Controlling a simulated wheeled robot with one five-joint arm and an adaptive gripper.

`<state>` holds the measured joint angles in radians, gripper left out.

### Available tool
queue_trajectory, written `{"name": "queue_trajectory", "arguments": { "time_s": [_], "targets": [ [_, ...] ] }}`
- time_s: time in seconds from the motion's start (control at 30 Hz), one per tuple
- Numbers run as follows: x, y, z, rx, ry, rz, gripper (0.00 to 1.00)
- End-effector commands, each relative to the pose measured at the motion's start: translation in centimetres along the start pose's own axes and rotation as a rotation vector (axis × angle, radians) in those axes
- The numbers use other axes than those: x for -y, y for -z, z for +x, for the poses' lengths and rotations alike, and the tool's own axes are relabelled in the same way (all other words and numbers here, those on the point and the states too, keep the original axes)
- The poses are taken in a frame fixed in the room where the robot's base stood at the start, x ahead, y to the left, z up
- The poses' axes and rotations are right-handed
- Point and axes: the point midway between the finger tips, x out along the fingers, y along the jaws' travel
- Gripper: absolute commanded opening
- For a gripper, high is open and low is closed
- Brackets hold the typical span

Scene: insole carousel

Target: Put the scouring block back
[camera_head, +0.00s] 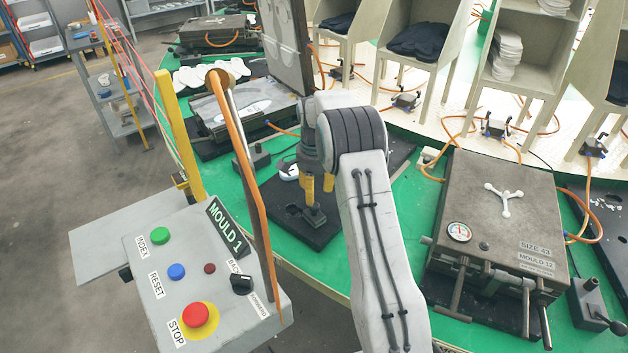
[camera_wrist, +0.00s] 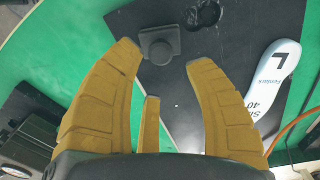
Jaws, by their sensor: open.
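The scouring block seems to be the small dark grey block with a rounded knob (camera_wrist: 160,45) in the wrist view. It sits on a black board (camera_wrist: 245,35), near the board's left edge, and it also shows in the head view (camera_head: 315,217) under my gripper. My gripper (camera_head: 318,188) points down over the board with its yellow fingers apart. In the wrist view my gripper (camera_wrist: 165,60) is open and empty, with the block between and just beyond the fingertips. Whether any finger touches the block I cannot tell. A round dark recess (camera_wrist: 203,13) lies beside the block.
A white insole marked L (camera_wrist: 272,80) lies right of my fingers. A control box (camera_head: 205,270) with coloured buttons and a post stands at left. A closed mould (camera_head: 500,215) with levers stands at right. Shelved stands (camera_head: 410,75) line the back. Green surface surrounds the board.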

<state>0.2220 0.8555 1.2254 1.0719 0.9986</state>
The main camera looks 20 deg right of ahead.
Motion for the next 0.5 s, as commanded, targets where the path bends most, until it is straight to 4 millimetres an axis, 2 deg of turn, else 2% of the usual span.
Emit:
{"name": "queue_trajectory", "arguments": {
  "time_s": [0.2,0.5],
  "targets": [
    [0.1,0.0,-3.1,-0.002,0.003,0.0,0.48],
    [-0.2,-0.4,-6.0,-0.004,0.006,-0.02,0.48]
  ]
}}
